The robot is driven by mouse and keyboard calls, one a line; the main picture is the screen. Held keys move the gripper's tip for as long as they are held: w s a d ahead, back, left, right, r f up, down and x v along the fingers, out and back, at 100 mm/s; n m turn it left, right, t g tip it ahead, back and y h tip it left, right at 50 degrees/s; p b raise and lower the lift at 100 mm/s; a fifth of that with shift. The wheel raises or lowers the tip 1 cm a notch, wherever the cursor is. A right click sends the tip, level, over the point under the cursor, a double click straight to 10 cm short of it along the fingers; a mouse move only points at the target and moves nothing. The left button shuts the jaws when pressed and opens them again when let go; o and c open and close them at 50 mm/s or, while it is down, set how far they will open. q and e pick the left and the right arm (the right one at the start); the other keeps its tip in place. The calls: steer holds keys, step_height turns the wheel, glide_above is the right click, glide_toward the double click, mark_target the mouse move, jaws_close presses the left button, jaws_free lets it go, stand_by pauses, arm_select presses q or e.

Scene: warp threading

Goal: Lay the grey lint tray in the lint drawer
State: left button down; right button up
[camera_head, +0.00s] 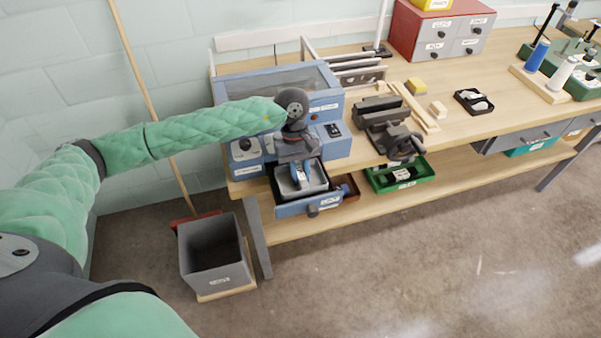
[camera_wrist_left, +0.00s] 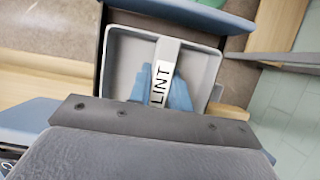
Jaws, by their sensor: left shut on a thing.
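The grey lint tray (camera_head: 313,180) lies within the walls of the open lint drawer (camera_head: 294,208), below the blue machine. My left gripper (camera_head: 301,177) points down over the tray and is shut on its middle bar. In the left wrist view the blue fingers (camera_wrist_left: 162,88) close on the bar with the LINT label, and the grey tray (camera_wrist_left: 203,70) shows on both sides, with the drawer's dark wall (camera_wrist_left: 101,45) close beside it. Whether the tray rests on the drawer floor is hidden. My right gripper is not in view.
The blue machine (camera_head: 283,88) stands behind the drawer on the wooden bench (camera_head: 480,105). A dark clamp-like device (camera_head: 385,118) is to the right. A green bin (camera_head: 416,179) sits below it. A grey waste bin (camera_head: 213,255) stands on the floor at left. Open floor lies in front.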

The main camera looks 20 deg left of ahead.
arm_select(q)
steer(key=shift+f, duration=0.5)
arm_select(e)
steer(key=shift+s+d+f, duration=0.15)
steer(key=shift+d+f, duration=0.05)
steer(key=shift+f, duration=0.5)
arm_select(q)
steer(key=shift+f, duration=0.15)
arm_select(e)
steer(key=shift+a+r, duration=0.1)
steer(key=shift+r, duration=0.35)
arm_select(q)
steer(key=c, duration=1.3)
jaws_free()
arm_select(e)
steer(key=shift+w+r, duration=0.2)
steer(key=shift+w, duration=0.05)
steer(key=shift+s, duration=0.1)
